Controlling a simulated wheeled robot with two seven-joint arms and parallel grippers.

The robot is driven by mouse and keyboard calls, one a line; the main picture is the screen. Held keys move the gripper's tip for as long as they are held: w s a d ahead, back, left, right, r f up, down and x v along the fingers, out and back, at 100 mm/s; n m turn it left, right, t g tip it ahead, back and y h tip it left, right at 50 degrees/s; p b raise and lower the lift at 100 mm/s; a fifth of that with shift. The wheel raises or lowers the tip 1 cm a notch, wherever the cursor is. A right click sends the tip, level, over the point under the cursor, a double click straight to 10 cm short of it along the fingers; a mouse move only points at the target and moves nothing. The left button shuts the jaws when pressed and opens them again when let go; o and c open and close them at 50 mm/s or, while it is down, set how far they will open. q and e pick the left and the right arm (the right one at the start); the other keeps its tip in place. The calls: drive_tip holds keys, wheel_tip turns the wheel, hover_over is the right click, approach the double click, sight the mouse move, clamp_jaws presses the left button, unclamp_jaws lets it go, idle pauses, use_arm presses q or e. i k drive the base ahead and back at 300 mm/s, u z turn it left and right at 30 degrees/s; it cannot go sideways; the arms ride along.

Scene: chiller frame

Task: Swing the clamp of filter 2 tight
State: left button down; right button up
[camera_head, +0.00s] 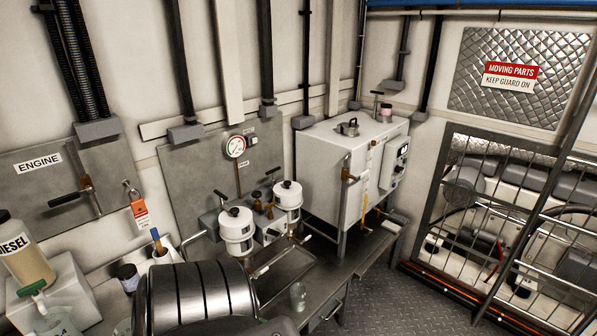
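Two white filter canisters stand side by side on the bench below a gauge panel: a nearer left one (237,232) and a farther right one (288,201). Each has a black knob on its lid, and dark-handled levers rise behind them. Small pale-tipped levers also stick out low by the left canister (260,272) and by the right canister (304,239). I cannot read which canister is filter 2, nor tell which lever is its clamp or whether it is tight. Neither of my grippers shows in the head view.
A banded steel cylinder (200,296) fills the near foreground. A diesel bottle (24,250) stands at left, a clear glass (298,296) on the bench's front edge. A white tank (345,165) stands right of the filters; a barred guard (510,220) is farther right. The floor (385,305) is clear.

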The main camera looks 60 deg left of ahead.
sight(274, 175)
drive_tip(key=u, duration=0.3)
drive_tip(key=i, duration=1.1)
drive_tip(key=u, duration=1.5)
drive_tip(key=i, duration=0.75)
drive_tip(key=u, duration=0.8)
